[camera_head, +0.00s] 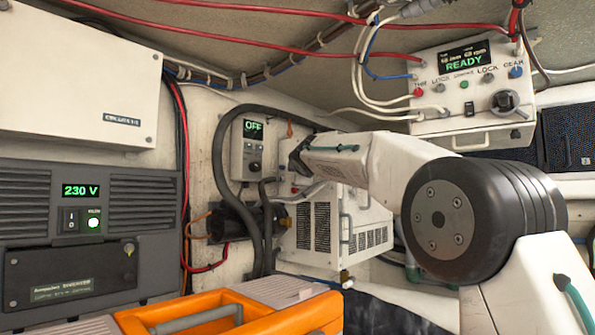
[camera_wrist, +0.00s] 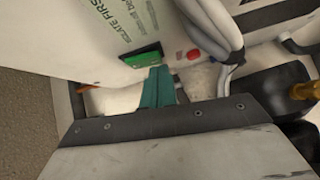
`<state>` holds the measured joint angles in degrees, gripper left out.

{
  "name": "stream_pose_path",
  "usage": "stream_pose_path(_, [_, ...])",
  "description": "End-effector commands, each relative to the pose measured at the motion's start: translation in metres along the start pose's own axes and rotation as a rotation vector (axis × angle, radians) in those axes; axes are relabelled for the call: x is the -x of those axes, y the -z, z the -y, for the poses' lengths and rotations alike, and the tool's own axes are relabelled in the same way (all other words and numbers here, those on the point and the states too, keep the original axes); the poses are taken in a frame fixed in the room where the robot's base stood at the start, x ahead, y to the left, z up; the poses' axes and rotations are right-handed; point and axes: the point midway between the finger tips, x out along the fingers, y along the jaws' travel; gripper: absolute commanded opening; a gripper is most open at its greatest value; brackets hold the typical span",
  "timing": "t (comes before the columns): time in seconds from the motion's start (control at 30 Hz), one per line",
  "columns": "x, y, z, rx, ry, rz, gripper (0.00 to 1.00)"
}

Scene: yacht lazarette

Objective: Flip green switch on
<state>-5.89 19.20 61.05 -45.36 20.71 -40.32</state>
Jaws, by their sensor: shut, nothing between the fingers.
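In the wrist view, a green rectangular switch (camera_wrist: 142,56) sits in a dark surround on a white printed panel (camera_wrist: 105,22). My gripper (camera_wrist: 158,72) shows as teal fingers, shut and empty, with the tips just below and right of the switch. I cannot tell whether they touch it, or which way the switch is set. In the head view, my arm reaches left to the back corner, and its dark wrist end (camera_head: 299,160) is in front of a small white box there. The switch is hidden in that view.
A red button (camera_wrist: 193,54) and a pale cable (camera_wrist: 218,38) are right of the switch. Thick black hoses (camera_head: 222,150) and an OFF-display controller (camera_head: 247,150) stand left of my wrist. A vented white unit (camera_head: 325,228) is below. An orange case (camera_head: 255,315) fills the front.

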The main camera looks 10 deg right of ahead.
Motion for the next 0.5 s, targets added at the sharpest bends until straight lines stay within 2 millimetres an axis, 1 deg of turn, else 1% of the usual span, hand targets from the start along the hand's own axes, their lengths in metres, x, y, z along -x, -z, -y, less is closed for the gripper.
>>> stream_pose_path(0.5, [-0.0054,-0.0067,0.0012,-0.001,0.0,0.001,0.0])
